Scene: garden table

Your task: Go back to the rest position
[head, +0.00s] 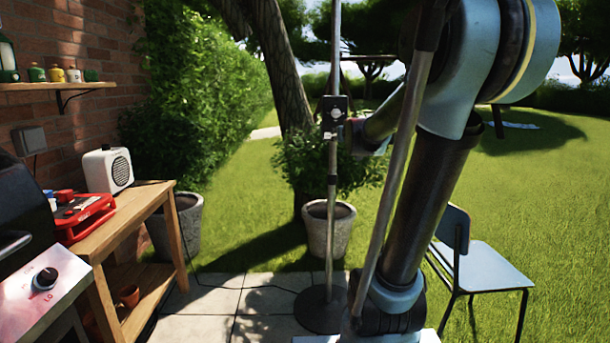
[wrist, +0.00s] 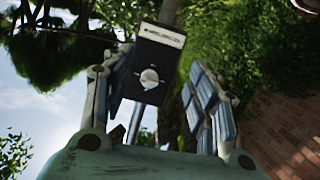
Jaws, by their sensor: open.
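My gripper (wrist: 156,68) is open, its two fingers standing apart on the left and right of the wrist view. Between them in that view is a black box (wrist: 150,88) with a round white knob and a pale label. Whether the fingers reach around the box or stop short of it, I cannot tell. In the head view the black box (head: 333,110) sits on an upright metal pole, just left of the end of my arm. My fingers cannot be made out clearly there.
The pole stands on a round base (head: 320,310) on the paving. A potted shrub (head: 328,225) is behind it. A wooden bench (head: 150,208) with a radio (head: 108,169) and a red case (head: 85,215) is left. A chair (head: 480,262) stands right on the lawn.

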